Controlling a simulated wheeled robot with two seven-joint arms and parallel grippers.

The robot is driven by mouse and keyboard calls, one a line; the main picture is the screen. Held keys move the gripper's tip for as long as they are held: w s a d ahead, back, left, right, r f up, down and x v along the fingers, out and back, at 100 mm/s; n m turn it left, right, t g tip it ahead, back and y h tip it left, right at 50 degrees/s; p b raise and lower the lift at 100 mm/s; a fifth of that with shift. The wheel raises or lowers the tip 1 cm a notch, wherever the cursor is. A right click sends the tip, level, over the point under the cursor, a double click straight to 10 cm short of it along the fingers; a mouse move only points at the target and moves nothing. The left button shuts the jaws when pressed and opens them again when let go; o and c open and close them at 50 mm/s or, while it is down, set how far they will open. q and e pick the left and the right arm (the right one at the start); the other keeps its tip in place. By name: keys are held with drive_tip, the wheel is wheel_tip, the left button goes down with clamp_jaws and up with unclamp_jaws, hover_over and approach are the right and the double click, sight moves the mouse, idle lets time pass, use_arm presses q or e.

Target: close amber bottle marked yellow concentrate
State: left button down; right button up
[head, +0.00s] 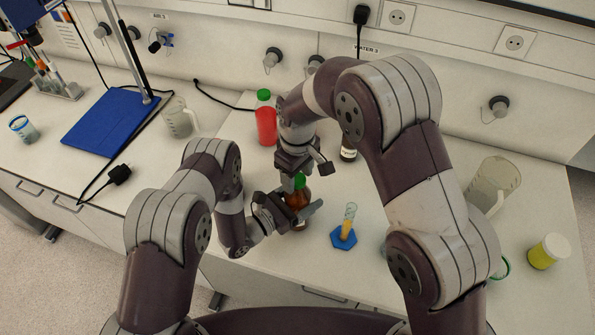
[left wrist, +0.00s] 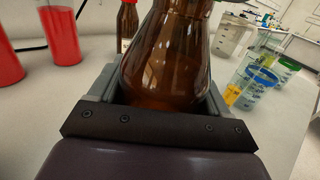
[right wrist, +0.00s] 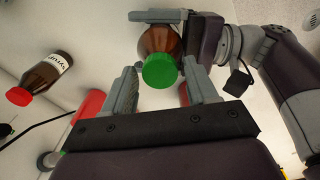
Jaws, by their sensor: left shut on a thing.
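An amber bottle (head: 298,199) with a green cap (head: 299,180) stands upright at the middle front of the bench. My left gripper (head: 294,213) is shut around its body; the wide brown glass (left wrist: 165,65) fills the space between the jaws in the left wrist view. My right gripper (head: 298,172) is above the bottle, pointing down. In the right wrist view its fingers are apart, with the green cap (right wrist: 161,71) showing between and beyond them. The cap sits at the bottle's top; I cannot tell how tightly. The bottle's label is hidden.
A red bottle (head: 266,120) and a labelled amber bottle (head: 348,154) stand behind. A tube in a blue hexagonal stand (head: 343,239) is close on the right. A jug (head: 494,184) and a yellow jar (head: 548,251) are farther right. A beaker (head: 178,118) is at left.

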drive_tip(key=c, duration=0.9)
drive_tip(key=shift+o, duration=0.2)
drive_tip(key=o, duration=1.3)
drive_tip(key=shift+c, duration=0.2)
drive_tip(key=shift+r, duration=0.15)
wheel_tip(320, 180, up, 7)
drive_tip(key=shift+r, duration=0.1)
use_arm(q)
unclamp_jaws()
use_arm(e)
wheel_tip(320, 180, down, 4)
drive_tip(key=b, duration=0.4)
drive_tip(key=shift+f+b, duration=0.25)
drive_tip(key=shift+b, duration=0.05)
use_arm(q)
drive_tip(key=v, duration=1.2)
drive_tip(key=shift+s+a, duration=0.25)
